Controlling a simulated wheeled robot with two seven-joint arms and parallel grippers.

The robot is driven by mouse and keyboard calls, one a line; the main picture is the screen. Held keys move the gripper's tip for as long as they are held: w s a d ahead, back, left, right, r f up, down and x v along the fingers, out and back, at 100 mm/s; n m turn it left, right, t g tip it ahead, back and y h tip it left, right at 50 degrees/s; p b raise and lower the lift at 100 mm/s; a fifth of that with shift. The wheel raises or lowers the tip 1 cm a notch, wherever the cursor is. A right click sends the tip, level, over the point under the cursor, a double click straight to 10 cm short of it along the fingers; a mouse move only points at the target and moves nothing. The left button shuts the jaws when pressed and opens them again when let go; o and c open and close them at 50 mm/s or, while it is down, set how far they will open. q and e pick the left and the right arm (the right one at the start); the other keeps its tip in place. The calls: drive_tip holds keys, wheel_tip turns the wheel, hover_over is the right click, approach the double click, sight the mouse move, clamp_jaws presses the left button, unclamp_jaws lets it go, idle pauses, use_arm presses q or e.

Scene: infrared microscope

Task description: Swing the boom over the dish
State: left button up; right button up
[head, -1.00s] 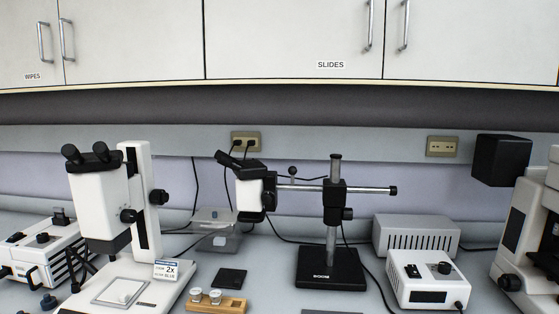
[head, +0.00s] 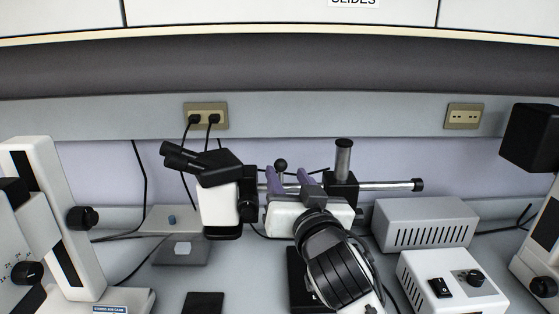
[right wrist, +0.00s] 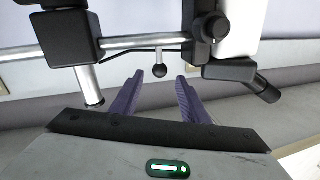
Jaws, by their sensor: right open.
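The boom (head: 385,186) is a horizontal metal bar held by a black clamp on a post (head: 343,160). It carries a white microscope head (head: 219,205) with black eyepieces at its left end. A ball-tipped handle (head: 281,164) stands up from the boom; the right wrist view shows it too (right wrist: 160,70). My right gripper (head: 289,181) is open at the boom, between microscope head and post. In the right wrist view its purple fingers (right wrist: 159,82) are apart, with the ball between their tips. Contact cannot be told. No dish shows now. My left gripper is out of view.
A grey vented box (head: 425,223) and a white control unit (head: 452,283) stand right of the post. Another white microscope stand (head: 50,215) is at the left. A black pad (head: 203,303) lies on the bench. Cables hang from the wall socket (head: 206,116).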

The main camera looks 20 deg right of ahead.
sight(283, 168)
drive_tip(key=w, duration=0.6)
drive_tip(key=shift+w+d+p, duration=0.15)
drive_tip(key=shift+d+p, duration=0.15)
drive_tip(key=shift+f, duration=0.1)
clamp_jaws()
